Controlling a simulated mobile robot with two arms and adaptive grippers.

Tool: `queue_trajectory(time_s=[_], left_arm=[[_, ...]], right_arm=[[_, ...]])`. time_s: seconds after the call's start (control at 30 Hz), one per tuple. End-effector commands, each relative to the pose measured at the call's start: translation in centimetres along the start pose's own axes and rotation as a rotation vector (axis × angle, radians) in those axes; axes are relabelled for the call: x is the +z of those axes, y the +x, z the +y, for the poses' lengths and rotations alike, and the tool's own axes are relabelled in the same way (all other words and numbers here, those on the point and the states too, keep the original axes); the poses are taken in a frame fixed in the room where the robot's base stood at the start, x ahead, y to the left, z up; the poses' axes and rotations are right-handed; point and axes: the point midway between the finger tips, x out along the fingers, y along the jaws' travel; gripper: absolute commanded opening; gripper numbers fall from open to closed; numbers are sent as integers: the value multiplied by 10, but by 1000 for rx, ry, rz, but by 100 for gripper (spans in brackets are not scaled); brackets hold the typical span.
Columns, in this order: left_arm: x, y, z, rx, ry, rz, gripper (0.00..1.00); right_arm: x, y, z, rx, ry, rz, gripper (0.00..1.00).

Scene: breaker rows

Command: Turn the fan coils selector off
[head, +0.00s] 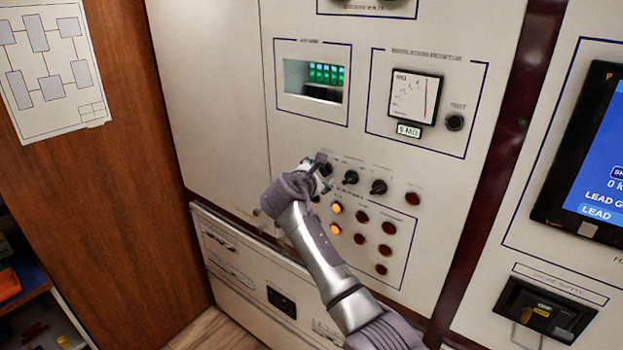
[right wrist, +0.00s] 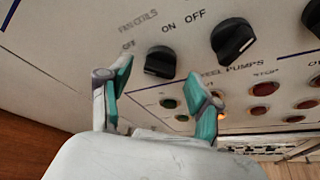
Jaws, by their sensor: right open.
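The fan coils selector is a black rotary knob (right wrist: 160,62) below the "FAN COILS" lettering in the right wrist view. In the head view it is the leftmost knob (head: 326,169) of the row, partly hidden by my gripper. My right gripper (head: 320,172) is at this knob. In the right wrist view the two teal-padded fingers of the gripper (right wrist: 158,95) are spread apart. The knob shows beyond and between them, with nothing gripped. Whether a finger touches it, and which mark it points to, I cannot tell. My left gripper is not in view.
Two more black knobs, a middle one (head: 351,177) and a right one (head: 378,187), sit close beside it. Red and lit orange buttons (head: 336,229) lie below. An insulation meter (head: 414,97) and a blue screen (head: 600,150) are higher and to the right.

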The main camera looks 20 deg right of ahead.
Motion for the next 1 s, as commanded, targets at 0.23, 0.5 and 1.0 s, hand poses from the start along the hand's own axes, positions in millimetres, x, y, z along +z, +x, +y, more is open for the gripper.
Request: queue_trajectory(time_s=[0.23,0.5,1.0], left_arm=[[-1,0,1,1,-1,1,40],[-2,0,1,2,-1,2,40],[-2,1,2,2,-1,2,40]], right_arm=[[0,-53,0,3,3,2,63],[0,-96,0,1,2,1,63],[-4,-103,-4,-3,1,6,63]])
